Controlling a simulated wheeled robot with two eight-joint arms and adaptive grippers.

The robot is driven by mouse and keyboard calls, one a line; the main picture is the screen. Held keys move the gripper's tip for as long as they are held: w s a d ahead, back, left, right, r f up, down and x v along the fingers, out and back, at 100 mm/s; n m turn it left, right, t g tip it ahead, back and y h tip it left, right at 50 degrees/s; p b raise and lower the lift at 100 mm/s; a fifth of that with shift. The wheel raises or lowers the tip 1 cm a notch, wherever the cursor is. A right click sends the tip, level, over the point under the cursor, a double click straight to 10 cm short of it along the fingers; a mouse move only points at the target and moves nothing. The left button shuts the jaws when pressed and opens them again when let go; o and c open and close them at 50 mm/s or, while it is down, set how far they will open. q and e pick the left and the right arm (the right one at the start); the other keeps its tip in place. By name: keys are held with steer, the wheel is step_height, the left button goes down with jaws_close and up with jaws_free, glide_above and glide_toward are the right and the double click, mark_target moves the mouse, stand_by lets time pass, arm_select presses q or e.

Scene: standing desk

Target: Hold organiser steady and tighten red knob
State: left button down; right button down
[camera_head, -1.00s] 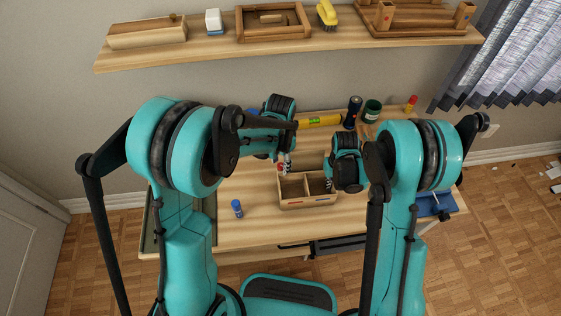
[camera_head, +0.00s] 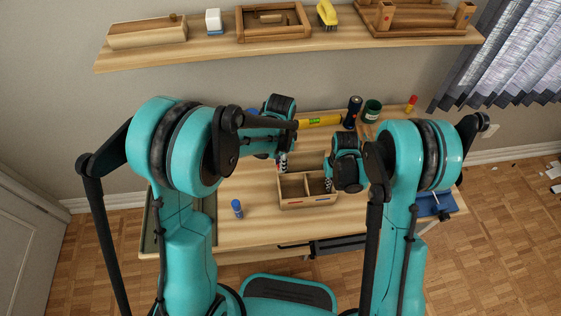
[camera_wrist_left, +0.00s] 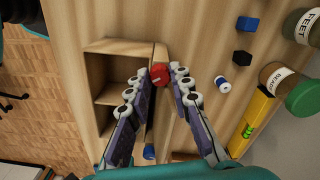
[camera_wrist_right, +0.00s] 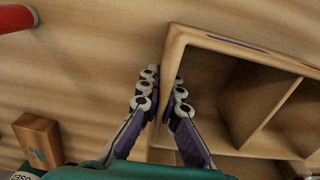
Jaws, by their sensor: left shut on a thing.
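The wooden organiser (camera_head: 309,202) stands on the desk, its compartments open upward. It also shows in the left wrist view (camera_wrist_left: 112,47). The red knob (camera_wrist_left: 160,74) is at the organiser's side wall, partly hidden by my fingers. My left gripper (camera_head: 283,162) has its fingertips on either side of the knob and is shut on it, as the left wrist view (camera_wrist_left: 162,80) shows. My right gripper (camera_head: 328,185) is at the organiser's right side.
A blue-capped item (camera_head: 237,208) stands left of the organiser. Behind are a yellow level (camera_head: 320,121), a dark flashlight (camera_head: 352,112) and a green jar (camera_head: 371,111). A wooden block (camera_wrist_right: 38,140) lies near my right gripper.

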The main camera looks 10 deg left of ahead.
arm_select(q)
steer(key=m, duration=0.5)
steer(key=shift+m, duration=0.3)
stand_by(0.4)
steer(key=c, duration=1.3)
jaws_free()
steer(key=shift+c, duration=0.2)
step_height(320, 180, up, 12)
